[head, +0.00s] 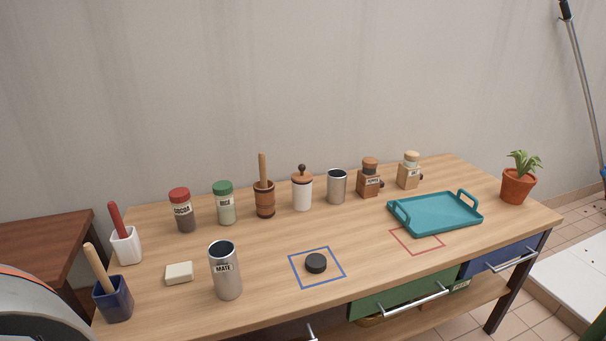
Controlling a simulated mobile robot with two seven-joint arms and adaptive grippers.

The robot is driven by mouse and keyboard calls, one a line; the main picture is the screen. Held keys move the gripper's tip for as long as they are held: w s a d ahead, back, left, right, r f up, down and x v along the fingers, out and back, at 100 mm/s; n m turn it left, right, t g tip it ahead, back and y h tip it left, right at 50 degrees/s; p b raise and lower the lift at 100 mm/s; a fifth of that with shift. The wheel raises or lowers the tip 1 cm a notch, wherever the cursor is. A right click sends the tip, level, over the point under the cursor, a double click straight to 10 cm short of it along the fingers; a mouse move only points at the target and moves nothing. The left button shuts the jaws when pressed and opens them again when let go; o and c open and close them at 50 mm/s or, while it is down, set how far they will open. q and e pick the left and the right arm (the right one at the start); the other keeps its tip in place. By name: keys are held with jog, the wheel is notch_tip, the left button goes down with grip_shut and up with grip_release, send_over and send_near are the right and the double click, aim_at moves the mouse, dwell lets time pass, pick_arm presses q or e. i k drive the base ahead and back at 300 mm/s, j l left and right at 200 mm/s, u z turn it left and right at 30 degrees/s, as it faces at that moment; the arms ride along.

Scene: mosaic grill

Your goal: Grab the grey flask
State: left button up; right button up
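A grey metal flask (227,277) labelled MATE stands upright near the front edge of the wooden table, left of centre. Its top is open and dark inside. A second, smaller grey metal cylinder (337,189), also open-topped, stands in the back row. A round black lid-like disc (316,263) lies inside a blue square outline, to the right of the MATE flask. Neither of my grippers shows in the head view.
A cream block (179,273) and a blue pot (113,299) with a wooden handle stand left of the MATE flask. Several jars, including the cocoa jar (183,215), line the back. A teal tray (462,228) sits at the right. The table (270,255) is bare around the flask's right side.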

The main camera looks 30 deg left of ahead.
aim_at(222, 255)
jog(key=u, duration=1.45)
